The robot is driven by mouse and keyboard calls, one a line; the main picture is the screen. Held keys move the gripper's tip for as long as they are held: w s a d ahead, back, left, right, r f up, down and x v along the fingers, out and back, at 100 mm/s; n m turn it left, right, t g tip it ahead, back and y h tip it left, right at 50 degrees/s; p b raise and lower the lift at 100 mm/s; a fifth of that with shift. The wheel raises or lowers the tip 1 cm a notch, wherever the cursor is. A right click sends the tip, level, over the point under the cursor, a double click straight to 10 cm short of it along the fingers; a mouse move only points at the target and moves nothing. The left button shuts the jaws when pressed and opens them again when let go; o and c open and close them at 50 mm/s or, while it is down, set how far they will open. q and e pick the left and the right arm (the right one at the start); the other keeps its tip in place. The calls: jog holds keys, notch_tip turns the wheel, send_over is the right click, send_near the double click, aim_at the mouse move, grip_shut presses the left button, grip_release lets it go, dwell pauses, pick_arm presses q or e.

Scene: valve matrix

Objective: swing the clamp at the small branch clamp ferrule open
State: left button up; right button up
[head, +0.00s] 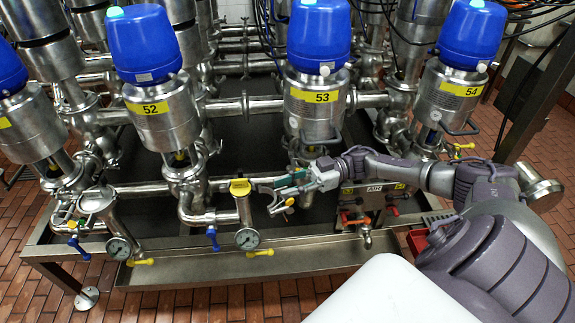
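My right gripper (275,187) reaches in from the right, below the valve marked 53. Its fingers point left, towards a steel branch pipe with a yellow cap (240,187). A small steel clamp (277,206) with a yellow wing nut (290,202) shows just below the fingers. I cannot tell whether the fingers touch the clamp or whether it is open or closed. The finger gap is too small to make out. Green parts show at the gripper. The ferrule itself is not clearly visible. My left gripper is not in view.
Blue-topped valves (319,35) stand in a row behind. Pressure gauges (247,238) and yellow handles (260,253) sit low at the front. A steel drip tray (200,271) runs along the front. Red-handled small valves (355,218) lie below my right forearm.

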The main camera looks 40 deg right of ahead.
jog(key=v, duration=1.2)
dwell(0.5)
